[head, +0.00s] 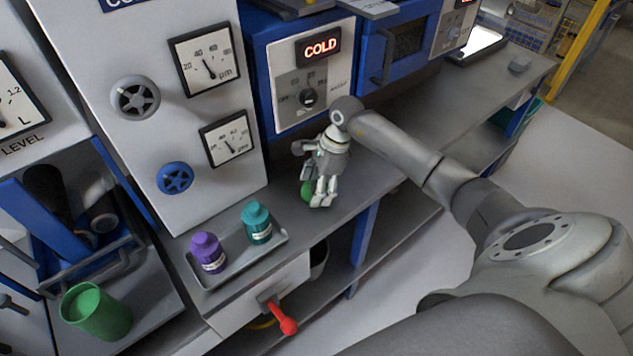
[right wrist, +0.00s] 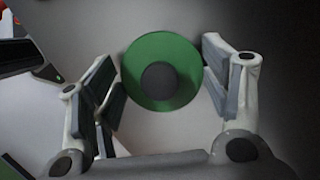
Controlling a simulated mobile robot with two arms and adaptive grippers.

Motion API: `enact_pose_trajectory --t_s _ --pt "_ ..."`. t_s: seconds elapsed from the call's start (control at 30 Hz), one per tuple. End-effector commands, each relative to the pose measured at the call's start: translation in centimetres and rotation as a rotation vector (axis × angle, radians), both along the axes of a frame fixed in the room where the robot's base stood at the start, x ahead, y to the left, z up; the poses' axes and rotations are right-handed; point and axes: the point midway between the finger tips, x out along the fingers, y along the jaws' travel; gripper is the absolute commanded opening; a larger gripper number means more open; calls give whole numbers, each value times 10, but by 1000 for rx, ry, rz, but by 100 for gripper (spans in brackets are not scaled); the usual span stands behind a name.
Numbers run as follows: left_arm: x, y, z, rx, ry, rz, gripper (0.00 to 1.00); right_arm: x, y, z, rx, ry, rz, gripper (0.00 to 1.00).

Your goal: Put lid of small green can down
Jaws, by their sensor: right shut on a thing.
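The lid is a round green disc with a dark grey round centre, seen face-on in the right wrist view (right wrist: 181,58) between the two fingers. My right gripper (right wrist: 165,90) is shut on it. In the head view my right gripper (head: 321,193) points down at the grey counter below the COLD unit, with a bit of the green lid (head: 307,192) showing beside its fingers. I cannot tell whether the lid touches the counter. An open green can (head: 97,312) stands on the lower left surface, far from the gripper. My left gripper is not in view.
A grey tray (head: 225,275) left of the gripper holds a purple bottle (head: 208,253) and a teal bottle (head: 257,223). A white panel with gauges (head: 165,130) and the blue COLD unit (head: 300,75) stand behind. The counter (head: 385,170) right of the gripper looks clear.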

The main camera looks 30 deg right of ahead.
Motion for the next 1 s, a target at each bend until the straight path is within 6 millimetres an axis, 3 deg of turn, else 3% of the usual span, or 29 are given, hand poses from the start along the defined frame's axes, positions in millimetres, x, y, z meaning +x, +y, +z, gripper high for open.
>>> enact_pose_trajectory --t_s 0.37,0.4,0.53,1.0 --pt "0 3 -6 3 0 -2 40 0 0 -6 -1 -1 0 47" --pt "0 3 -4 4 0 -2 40 0 0 -4 -1 -1 0 74" --pt "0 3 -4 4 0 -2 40 0 0 -4 -1 0 0 91" --pt "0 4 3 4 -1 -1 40 0 1 2 1 0 -1 92"
